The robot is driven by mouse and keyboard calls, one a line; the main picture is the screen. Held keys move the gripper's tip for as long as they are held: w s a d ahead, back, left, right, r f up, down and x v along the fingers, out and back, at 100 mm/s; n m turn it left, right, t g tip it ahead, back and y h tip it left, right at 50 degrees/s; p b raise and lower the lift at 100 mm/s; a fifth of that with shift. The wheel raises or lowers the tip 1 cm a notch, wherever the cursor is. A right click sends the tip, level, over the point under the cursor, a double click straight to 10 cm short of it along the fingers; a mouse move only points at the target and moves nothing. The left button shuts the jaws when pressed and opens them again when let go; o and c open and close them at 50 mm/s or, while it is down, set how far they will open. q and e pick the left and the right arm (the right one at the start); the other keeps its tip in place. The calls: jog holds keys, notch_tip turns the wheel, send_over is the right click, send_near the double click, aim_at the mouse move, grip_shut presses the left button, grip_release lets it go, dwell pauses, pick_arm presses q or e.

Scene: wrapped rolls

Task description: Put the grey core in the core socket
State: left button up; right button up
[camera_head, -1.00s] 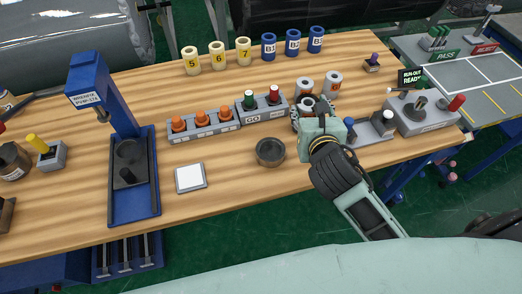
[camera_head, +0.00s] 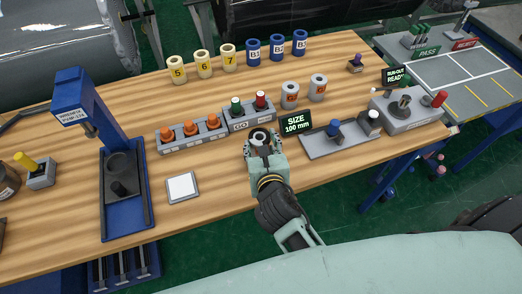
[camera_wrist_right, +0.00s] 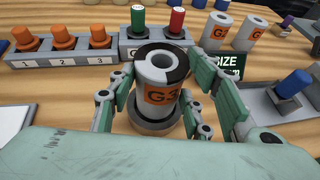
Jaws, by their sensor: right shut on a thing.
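The grey core, marked with an orange G3 label (camera_wrist_right: 160,82), stands upright between the fingers of my right gripper (camera_head: 262,147). The gripper is shut on it; its fingers press both sides in the right wrist view (camera_wrist_right: 158,95). Below the core is the dark round core socket (camera_wrist_right: 155,126), its rim showing around the core's lower end. I cannot tell whether the core's bottom is seated in it or just above. In the head view the gripper hides most of the socket. My left gripper is not in view.
Two more grey cores (camera_head: 291,95) stand behind a black SIZE 100 mm sign (camera_head: 296,123). A white pad (camera_head: 182,187) lies to the left, near the blue press (camera_head: 125,190).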

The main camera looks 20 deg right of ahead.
notch_tip(320, 180, down, 2)
jog(key=shift+f, duration=0.2)
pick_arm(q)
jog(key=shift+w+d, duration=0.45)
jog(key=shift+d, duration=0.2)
pick_arm(e)
jog(key=shift+f, duration=0.15)
jog(key=o, duration=1.3)
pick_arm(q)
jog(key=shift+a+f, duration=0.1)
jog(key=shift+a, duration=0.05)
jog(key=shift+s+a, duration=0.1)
pick_arm(e)
jog(key=shift+s, duration=0.1)
pick_arm(q)
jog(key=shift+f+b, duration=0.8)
jog(key=shift+b, duration=0.05)
pick_arm(e)
jog(key=shift+v, duration=6)
